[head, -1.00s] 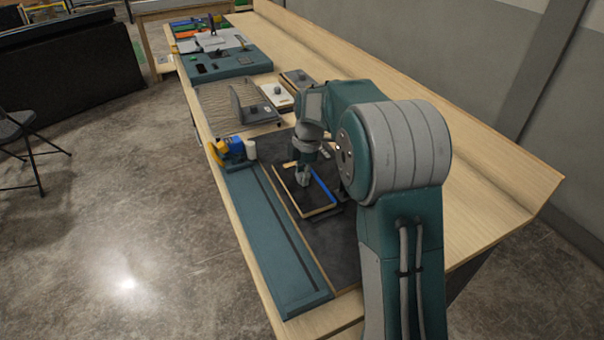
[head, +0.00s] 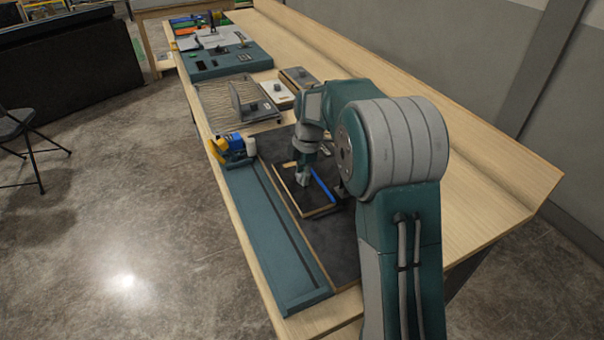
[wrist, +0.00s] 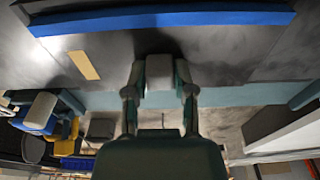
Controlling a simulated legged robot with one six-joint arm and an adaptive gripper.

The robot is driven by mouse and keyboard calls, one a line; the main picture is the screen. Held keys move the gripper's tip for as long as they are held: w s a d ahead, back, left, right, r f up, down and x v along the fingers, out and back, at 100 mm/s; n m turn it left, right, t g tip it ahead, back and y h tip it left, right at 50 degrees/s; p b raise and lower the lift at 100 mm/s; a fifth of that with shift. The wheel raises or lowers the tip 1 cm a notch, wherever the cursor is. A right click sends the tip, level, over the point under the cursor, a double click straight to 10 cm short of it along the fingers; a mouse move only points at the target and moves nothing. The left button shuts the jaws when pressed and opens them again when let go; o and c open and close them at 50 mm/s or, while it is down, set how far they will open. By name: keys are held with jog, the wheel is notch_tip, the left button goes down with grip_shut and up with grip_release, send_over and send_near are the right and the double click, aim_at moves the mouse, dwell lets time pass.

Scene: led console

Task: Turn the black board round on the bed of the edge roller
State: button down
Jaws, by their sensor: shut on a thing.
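The black board (head: 316,207) lies on the dark bed (head: 330,248) of the edge roller, with pale wood showing on its left and near edges. A blue strip (head: 323,185) runs along its right side, and a tan mark (head: 289,165) is near its far left corner. In the wrist view the blue strip (wrist: 165,20) crosses the top and the tan mark (wrist: 84,65) is at left. My gripper (head: 302,179) points down over the board and is shut on it. The exact grip is hidden by the fingers; my gripper (wrist: 160,75) also fills the middle of the wrist view.
A long teal rail (head: 275,243) with a dark slot runs along the left of the bed. A blue and yellow unit (head: 232,145) stands at its far end. Beyond are an upright grey plate (head: 245,101) and a teal console (head: 217,61). The bench at right is bare.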

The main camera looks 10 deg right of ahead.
jog(key=shift+f, duration=0.15)
jog(key=shift+c, duration=1.8)
grip_release()
notch_tip(320, 180, up, 12)
jog(key=d, duration=0.1)
jog(key=shift+w+d, duration=0.15)
jog(key=shift+d, duration=0.05)
jog(key=shift+f, duration=0.1)
